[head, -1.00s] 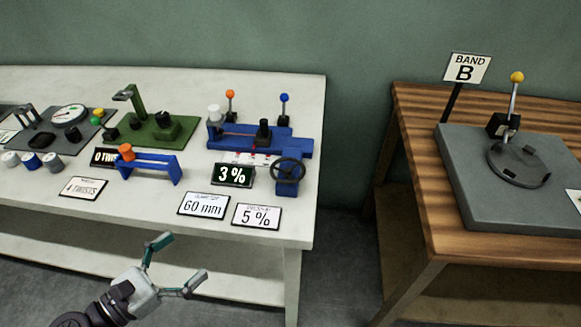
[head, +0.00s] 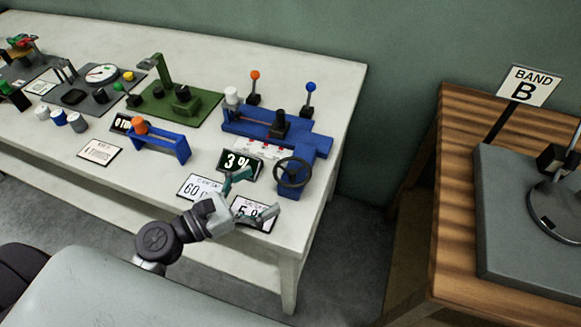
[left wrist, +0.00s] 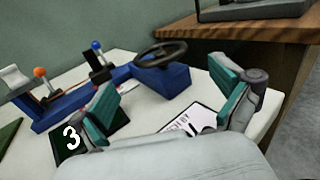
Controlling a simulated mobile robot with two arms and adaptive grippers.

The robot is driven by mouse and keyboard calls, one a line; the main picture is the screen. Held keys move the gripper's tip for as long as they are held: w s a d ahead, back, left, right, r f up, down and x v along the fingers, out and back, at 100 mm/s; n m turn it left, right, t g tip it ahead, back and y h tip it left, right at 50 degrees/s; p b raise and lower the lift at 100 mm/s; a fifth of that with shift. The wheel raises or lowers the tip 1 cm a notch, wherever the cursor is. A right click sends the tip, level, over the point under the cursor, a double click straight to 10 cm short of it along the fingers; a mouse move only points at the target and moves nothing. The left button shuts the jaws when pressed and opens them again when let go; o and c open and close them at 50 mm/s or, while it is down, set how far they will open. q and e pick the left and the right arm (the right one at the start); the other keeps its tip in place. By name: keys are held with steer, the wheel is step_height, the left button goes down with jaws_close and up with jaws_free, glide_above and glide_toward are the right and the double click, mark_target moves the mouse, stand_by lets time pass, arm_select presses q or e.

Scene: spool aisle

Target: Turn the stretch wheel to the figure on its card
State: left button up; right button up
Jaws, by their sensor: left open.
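The stretch wheel (head: 293,173) is a dark spoked handwheel on the front end of a blue machine (head: 270,130) on the white table. It also shows in the left wrist view (left wrist: 161,53), beyond the fingers. A black display (head: 239,163) left of the wheel reads 3 %. A white card (head: 262,222) in front of the wheel reads 5 %, partly hidden by my fingers. My left gripper (head: 257,196) is open and empty, in front of the wheel and apart from it. My right gripper is not in view.
A 60 mm card (head: 197,188) lies beside the 5 % card. Orange (head: 255,75) and blue (head: 311,87) knobbed levers rise behind the machine. A blue stand (head: 157,144) is to the left. A wooden table (head: 458,190) with a BAND B sign (head: 529,86) is right, across a gap.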

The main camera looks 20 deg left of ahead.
mark_target(285, 174)
arm_select(q)
steer(key=p+x, duration=0.1)
steer(key=x, duration=0.5)
steer(key=shift+w+r, duration=0.1)
steer(key=shift+w+d, duration=0.35)
steer(key=shift+w, duration=0.05)
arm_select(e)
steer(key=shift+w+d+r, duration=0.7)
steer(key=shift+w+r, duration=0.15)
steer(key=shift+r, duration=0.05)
arm_select(q)
steer(key=c, duration=1)
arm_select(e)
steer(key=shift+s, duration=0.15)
